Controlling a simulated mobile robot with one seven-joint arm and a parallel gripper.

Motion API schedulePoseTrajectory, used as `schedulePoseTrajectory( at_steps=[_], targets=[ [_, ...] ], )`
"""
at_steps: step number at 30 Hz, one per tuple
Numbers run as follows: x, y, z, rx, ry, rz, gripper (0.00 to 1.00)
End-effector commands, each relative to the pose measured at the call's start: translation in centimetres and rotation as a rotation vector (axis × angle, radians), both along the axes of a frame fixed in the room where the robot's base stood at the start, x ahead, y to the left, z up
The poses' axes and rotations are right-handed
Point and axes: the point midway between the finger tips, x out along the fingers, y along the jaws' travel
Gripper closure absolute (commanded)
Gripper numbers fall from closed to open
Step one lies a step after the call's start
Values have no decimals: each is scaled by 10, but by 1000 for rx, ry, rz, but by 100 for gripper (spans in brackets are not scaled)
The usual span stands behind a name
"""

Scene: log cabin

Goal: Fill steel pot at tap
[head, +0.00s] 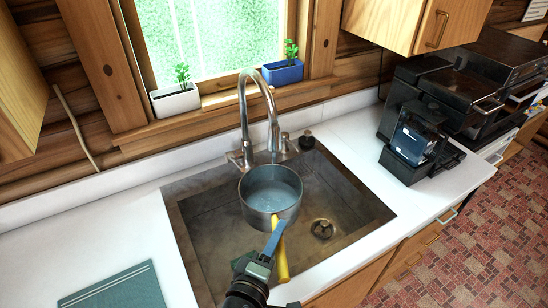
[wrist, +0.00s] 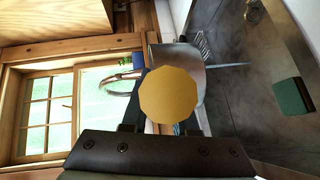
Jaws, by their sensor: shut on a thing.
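The steel pot (head: 270,214) hangs upright over the sink, its open top below the tap's spout. Its inside looks bluish, like water, but I cannot tell the level or whether a stream is running. My gripper (head: 273,243) is shut on the pot's yellow handle (head: 281,262) at the near side. In the wrist view the round handle end (wrist: 172,95) fills the middle, with part of the pot (wrist: 183,57) behind it. The tap (head: 244,115) has a tall curved neck and stands at the sink's back edge.
A black coffee machine (head: 412,140) stands right on the white counter. White (head: 175,101) and blue (head: 283,73) planters sit on the sill. A teal cloth (head: 113,288) lies at the left.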

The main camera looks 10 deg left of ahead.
Motion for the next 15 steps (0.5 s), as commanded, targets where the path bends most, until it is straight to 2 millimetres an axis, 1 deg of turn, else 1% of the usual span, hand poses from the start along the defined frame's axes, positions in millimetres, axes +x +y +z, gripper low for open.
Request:
schedulePoseTrajectory(
  at_steps=[1, 11, 15],
  targets=[
    [-2, 0, 12, 2, -12, 2, 100],
    [-22, -1, 31, 2, -11, 1, 100],
    [-27, -1, 34, 2, -11, 1, 100]
  ],
)
